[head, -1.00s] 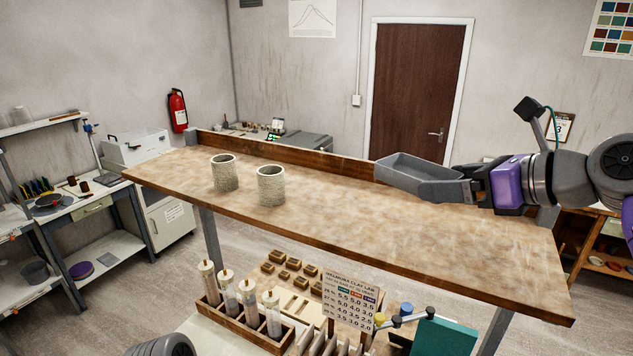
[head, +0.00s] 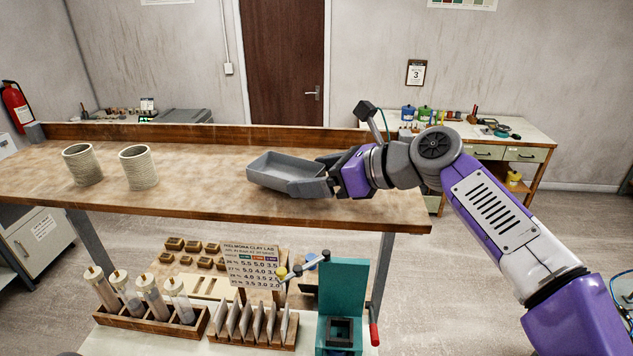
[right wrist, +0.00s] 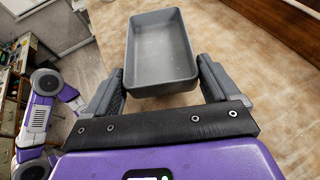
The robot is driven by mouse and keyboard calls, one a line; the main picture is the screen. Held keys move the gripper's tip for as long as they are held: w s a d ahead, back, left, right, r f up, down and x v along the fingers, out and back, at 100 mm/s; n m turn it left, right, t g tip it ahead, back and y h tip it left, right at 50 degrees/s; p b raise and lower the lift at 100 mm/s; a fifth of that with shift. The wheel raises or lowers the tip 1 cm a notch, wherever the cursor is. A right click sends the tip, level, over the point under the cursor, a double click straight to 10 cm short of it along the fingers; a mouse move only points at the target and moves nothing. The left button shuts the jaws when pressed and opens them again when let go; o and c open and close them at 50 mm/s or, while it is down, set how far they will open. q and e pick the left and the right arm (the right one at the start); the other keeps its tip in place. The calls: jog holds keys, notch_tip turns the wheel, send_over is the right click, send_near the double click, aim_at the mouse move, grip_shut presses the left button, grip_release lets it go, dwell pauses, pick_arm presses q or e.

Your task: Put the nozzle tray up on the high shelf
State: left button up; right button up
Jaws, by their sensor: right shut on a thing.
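The nozzle tray (head: 272,176) is a grey, open rectangular tray that looks empty. My right gripper (head: 330,172) is shut on its near end; in the right wrist view the tray (right wrist: 160,50) shows between the two fingers, level-looking. The tray is over the right part of the high shelf (head: 215,185), a long wooden top with a low back board. I cannot tell whether the tray's underside touches the wood. My left gripper is not in view.
Two rough clay cylinders (head: 82,165) (head: 139,167) stand on the shelf to the left of the tray. Bare wood lies between them and the tray. Below are a rack of tubes (head: 150,312), a printed sign (head: 253,266) and a teal stand (head: 343,290).

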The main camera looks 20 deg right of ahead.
jog(key=shift+f, duration=0.8)
jog(key=shift+f, duration=0.1)
jog(key=o, duration=0.8)
jog(key=shift+s+r, duration=0.1)
jog(key=shift+r, duration=0.1)
jog(key=v, duration=1.2)
jog(key=shift+f, duration=0.2)
